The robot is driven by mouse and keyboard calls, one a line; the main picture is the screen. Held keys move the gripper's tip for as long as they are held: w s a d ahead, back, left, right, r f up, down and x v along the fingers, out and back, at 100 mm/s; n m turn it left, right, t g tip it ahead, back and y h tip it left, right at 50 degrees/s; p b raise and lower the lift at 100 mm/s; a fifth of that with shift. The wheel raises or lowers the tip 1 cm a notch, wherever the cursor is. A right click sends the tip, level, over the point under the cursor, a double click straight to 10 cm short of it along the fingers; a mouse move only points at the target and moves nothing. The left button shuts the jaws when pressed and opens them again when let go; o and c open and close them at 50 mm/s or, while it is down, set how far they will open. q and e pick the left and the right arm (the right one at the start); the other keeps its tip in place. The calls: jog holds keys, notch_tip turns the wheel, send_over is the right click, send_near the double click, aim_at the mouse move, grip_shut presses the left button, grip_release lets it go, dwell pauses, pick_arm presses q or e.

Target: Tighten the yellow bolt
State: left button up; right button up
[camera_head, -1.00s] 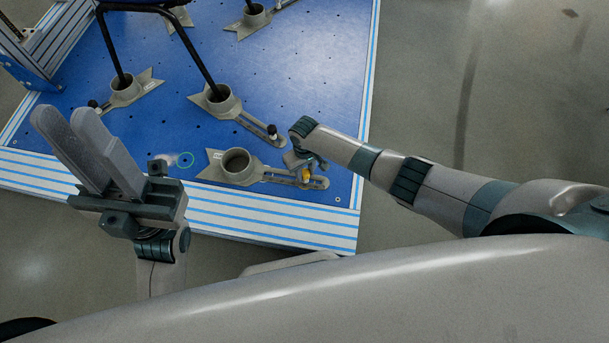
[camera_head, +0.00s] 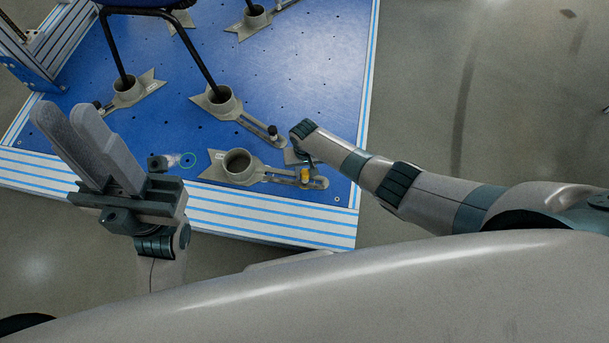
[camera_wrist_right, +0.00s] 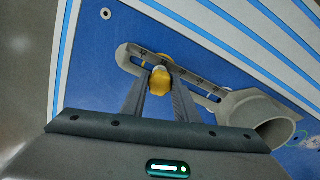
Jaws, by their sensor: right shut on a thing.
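The yellow bolt (camera_head: 305,175) stands in the slotted arm of a grey foot clamp (camera_head: 262,174) near the front right of the blue plate. In the right wrist view the yellow bolt (camera_wrist_right: 160,78) sits between the fingertips of my right gripper (camera_wrist_right: 160,82). My right gripper (camera_head: 302,161) is shut on it, its fingers partly hidden in the head view. The clamp's empty round cup (camera_wrist_right: 275,118) is at the right of the wrist view.
The blue plate (camera_head: 310,80) has a striped front rail (camera_head: 260,225). A chair leg (camera_head: 195,50) stands in another clamp (camera_head: 215,100) behind, with a dark bolt (camera_head: 272,131) in its slot.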

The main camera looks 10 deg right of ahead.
jog(key=shift+r+m+p, duration=0.1)
jog(key=shift+m+p, duration=0.3)
jog(key=shift+m, duration=1.1)
jog(key=shift+m+p, duration=0.5)
jog(key=shift+m, duration=0.2)
jog(key=m, duration=0.2)
jog(key=shift+m+p, duration=0.3)
jog(key=shift+m, duration=0.1)
jog(key=o, duration=1.1)
jog(key=shift+c, duration=0.2)
